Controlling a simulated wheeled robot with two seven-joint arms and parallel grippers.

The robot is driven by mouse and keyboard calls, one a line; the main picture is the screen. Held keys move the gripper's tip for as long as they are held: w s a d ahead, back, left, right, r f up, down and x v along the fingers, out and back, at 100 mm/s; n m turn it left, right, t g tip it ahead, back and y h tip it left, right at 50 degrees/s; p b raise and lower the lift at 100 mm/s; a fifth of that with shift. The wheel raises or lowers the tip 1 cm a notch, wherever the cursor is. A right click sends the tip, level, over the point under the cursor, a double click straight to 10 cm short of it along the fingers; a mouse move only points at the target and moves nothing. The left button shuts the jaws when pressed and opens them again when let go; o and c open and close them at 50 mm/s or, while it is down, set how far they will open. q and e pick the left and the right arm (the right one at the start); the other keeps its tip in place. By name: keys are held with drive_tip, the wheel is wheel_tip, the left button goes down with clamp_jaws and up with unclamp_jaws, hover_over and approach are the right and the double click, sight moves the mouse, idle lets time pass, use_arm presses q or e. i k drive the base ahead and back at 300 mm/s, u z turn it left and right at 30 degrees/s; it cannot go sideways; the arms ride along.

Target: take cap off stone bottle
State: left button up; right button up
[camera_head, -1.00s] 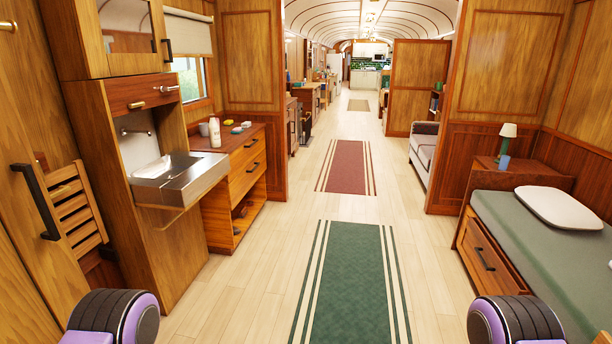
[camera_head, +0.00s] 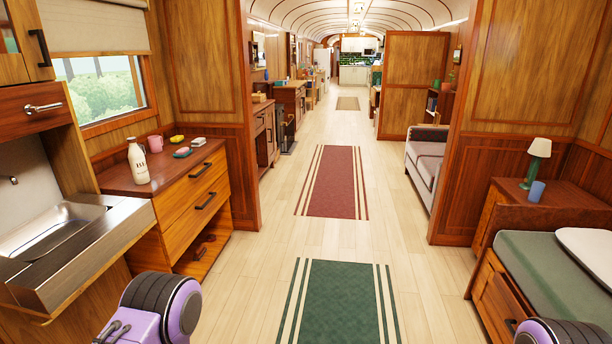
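A pale cream bottle (camera_head: 138,163) with dark markings stands upright on the wooden dresser (camera_head: 118,180) at the left, below the window. Its narrow top points up; the cap is too small to make out clearly. It is the only bottle I can make out. My arms show only as purple and black parts at the bottom edge, left and right. Neither gripper is in view, and nothing of mine touches the bottle.
A metal sink (camera_head: 60,235) juts out nearer, at left. A bed (camera_head: 550,262) stands at right. The aisle with its green rug (camera_head: 338,300) is clear.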

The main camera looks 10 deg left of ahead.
sight(136, 159)
drive_tip(key=u, duration=0.45)
drive_tip(key=i, duration=1.15)
drive_tip(key=u, duration=0.75)
